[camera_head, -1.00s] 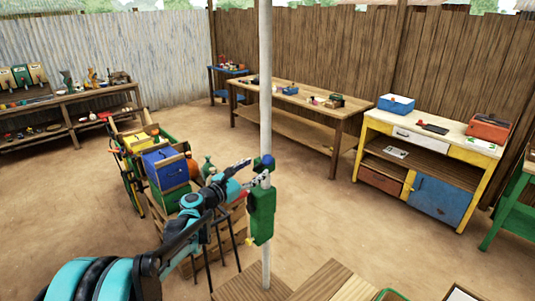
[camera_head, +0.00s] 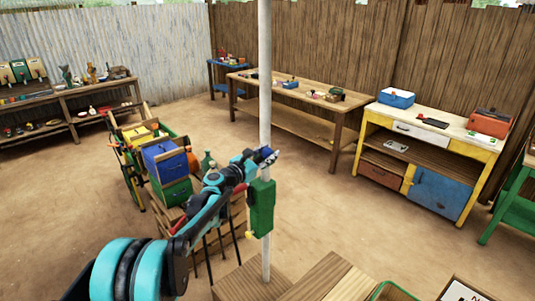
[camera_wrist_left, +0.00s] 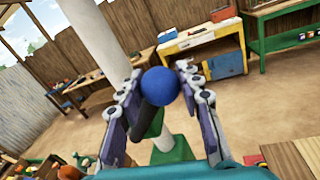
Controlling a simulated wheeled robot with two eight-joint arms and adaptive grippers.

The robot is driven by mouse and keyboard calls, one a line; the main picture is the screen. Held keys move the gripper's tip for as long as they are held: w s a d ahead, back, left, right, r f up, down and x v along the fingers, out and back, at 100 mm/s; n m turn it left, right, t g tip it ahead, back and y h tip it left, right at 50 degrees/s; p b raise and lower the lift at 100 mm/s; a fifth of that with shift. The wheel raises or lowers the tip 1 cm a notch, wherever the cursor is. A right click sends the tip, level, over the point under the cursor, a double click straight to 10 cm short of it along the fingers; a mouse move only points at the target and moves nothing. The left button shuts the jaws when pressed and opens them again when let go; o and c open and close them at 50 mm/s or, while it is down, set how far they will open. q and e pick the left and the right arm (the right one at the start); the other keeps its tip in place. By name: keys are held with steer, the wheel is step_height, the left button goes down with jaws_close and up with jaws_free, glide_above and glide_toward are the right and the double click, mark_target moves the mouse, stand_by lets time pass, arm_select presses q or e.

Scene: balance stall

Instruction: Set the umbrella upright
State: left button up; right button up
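The umbrella's pale pole (camera_head: 265,75) runs almost straight up in the head view; no canopy shows. A green box (camera_head: 261,208) is fixed on the pole, above a wooden surface (camera_head: 248,284) at its foot. In the left wrist view, a blue ball knob (camera_wrist_left: 161,86) on a dark handle (camera_wrist_left: 146,120) lies between the fingers of my left gripper (camera_wrist_left: 160,72). The fingers stand apart, with a narrow gap beside the ball. In the head view my left gripper (camera_head: 270,154) is beside the pole, just above the green box, and hides the knob. My right gripper is out of view.
A cart (camera_head: 143,136) with coloured boxes stands behind my left arm. A wooden workbench (camera_head: 310,103) and a yellow-framed cabinet (camera_head: 476,145) line the back fence. The dirt floor (camera_head: 320,220) right of the pole is clear.

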arm_select(q)
jaws_close()
steer(key=shift+w+a+r+n+p, duration=0.5)
steer(key=shift+r+n+p, duration=0.1)
steer(key=shift+r+n, duration=0.15)
steer(key=shift+w+a+r+n+g+p, duration=0.35)
steer(key=shift+w+a+n+g+p, duration=0.1)
steer(key=shift+n, duration=0.4)
steer(key=w+a+n, duration=0.1)
steer(key=w+a+r+n+p, duration=0.1)
steer(key=shift+n, duration=0.4)
steer(key=shift+w+a+n+g+p, duration=0.45)
steer(key=shift+w+a+n+p, duration=0.25)
steer(key=shift+n, duration=0.4)
